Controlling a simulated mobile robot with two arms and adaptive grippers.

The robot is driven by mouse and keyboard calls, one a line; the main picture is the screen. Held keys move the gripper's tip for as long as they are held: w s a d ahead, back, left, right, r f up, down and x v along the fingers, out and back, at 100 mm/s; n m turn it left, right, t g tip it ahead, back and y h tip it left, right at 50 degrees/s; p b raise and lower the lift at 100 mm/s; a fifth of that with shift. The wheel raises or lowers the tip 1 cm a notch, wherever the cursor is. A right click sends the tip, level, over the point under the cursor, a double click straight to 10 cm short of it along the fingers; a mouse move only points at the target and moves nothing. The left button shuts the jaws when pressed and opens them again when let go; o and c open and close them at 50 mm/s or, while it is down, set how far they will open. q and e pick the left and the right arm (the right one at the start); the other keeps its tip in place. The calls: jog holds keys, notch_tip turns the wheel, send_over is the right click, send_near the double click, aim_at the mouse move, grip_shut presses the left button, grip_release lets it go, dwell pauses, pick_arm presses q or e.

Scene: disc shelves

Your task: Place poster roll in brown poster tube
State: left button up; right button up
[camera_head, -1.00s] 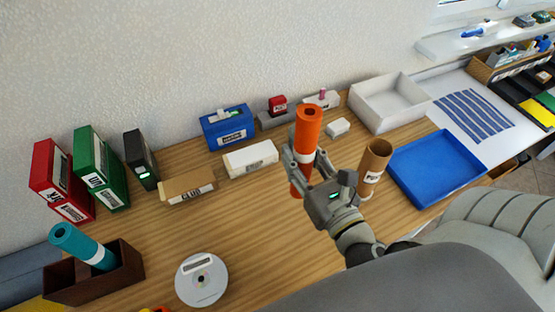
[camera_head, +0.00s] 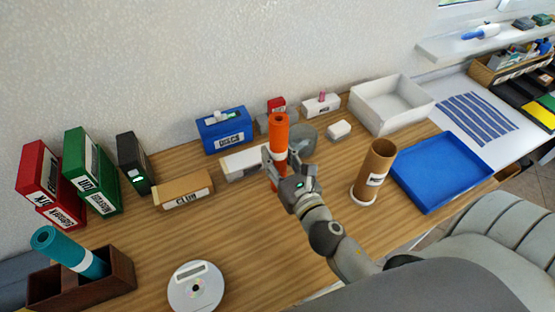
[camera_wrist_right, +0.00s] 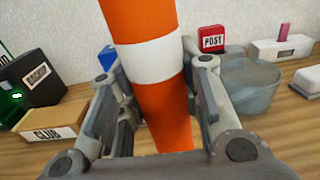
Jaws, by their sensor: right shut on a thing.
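An orange poster roll (camera_head: 278,134) with a white band is upright in my right gripper (camera_head: 279,168). The right wrist view shows the roll (camera_wrist_right: 150,50) between the two fingers (camera_wrist_right: 155,95), which are shut on it around and below the white band. The brown poster tube (camera_head: 376,163) stands upright on the desk to the right of the gripper, with its open top facing up and a white label on its side. The roll and the tube are apart. My left gripper is not in view.
A blue tray (camera_head: 440,172) lies right of the tube, with a white bin (camera_head: 392,108) behind. A CLUB box (camera_head: 183,189), a blue box (camera_head: 224,130) and a white box (camera_head: 243,162) stand along the wall. A teal roll (camera_head: 68,250) sits in a brown holder (camera_head: 108,284). The front middle desk is mostly clear.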

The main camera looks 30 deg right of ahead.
jog(key=shift+f, duration=0.25)
jog(key=shift+f, duration=0.15)
jog(key=o, duration=1)
